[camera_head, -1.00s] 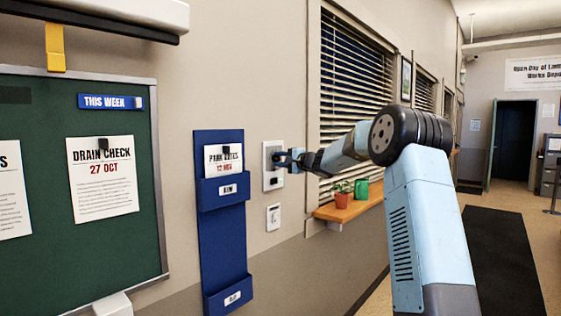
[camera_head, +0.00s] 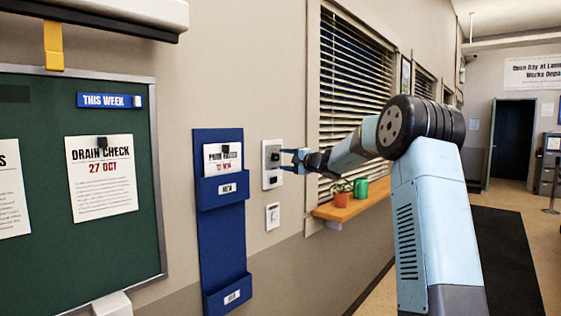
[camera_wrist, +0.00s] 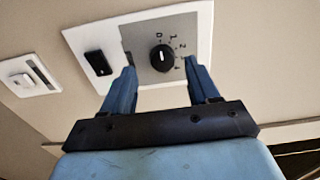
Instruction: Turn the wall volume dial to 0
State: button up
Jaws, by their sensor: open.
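The volume dial (camera_wrist: 162,58) is a round black knob on a grey plate (camera_wrist: 145,50) with a white surround. Its short white mark runs upward in the wrist view, roughly toward the 0; the numbers 1, 2 and 4 are printed around to the right. In the head view the dial (camera_head: 275,156) sits on the wall plate (camera_head: 267,180). My gripper (camera_head: 287,158) is just right of it, apart from it. The wrist view shows my gripper (camera_wrist: 158,70) open, its blue fingers on either side of the knob in the picture, holding nothing.
A black switch (camera_wrist: 98,62) is beside the dial on the same surround. A white wall switch (camera_head: 273,216) is below. A blue document holder (camera_head: 222,230) hangs left. A window ledge (camera_head: 352,208) with a plant pot (camera_head: 341,200) and green mug (camera_head: 361,188) juts out at right.

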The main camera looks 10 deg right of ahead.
jog(key=v, duration=1)
jog(key=shift+s, duration=0.15)
jog(key=shift+f, duration=0.1)
jog(key=s+a+f+n+g+h, duration=0.1)
jog(key=s+a+n+g, duration=0.25)
jog(key=s+a, duration=0.6)
jog(key=s+a+f+n+g+h, duration=0.1)
jog(key=s+a+f+n+g, duration=0.25)
jog(key=s, duration=1.05)
jog(key=s+d+f+n+h, duration=0.1)
jog(key=s+f+h, duration=0.1)
jog(key=s, duration=0.7)
jog(key=s+d+f+n+g+h, duration=0.1)
jog(key=s+d+f+h, duration=0.1)
jog(key=s, duration=0.8)
jog(key=s+d+f+n+g+h, duration=0.1)
jog(key=s+d+f+h, duration=0.1)
jog(key=s, duration=0.7)
jog(key=f+h, duration=0.1)
jog(key=h, duration=0.1)
jog(key=shift+s+d+f+n+h, duration=0.15)
jog(key=shift+s+f+n+h, duration=0.15)
jog(key=shift+s, duration=0.1)
jog(key=shift+c, duration=0.2)
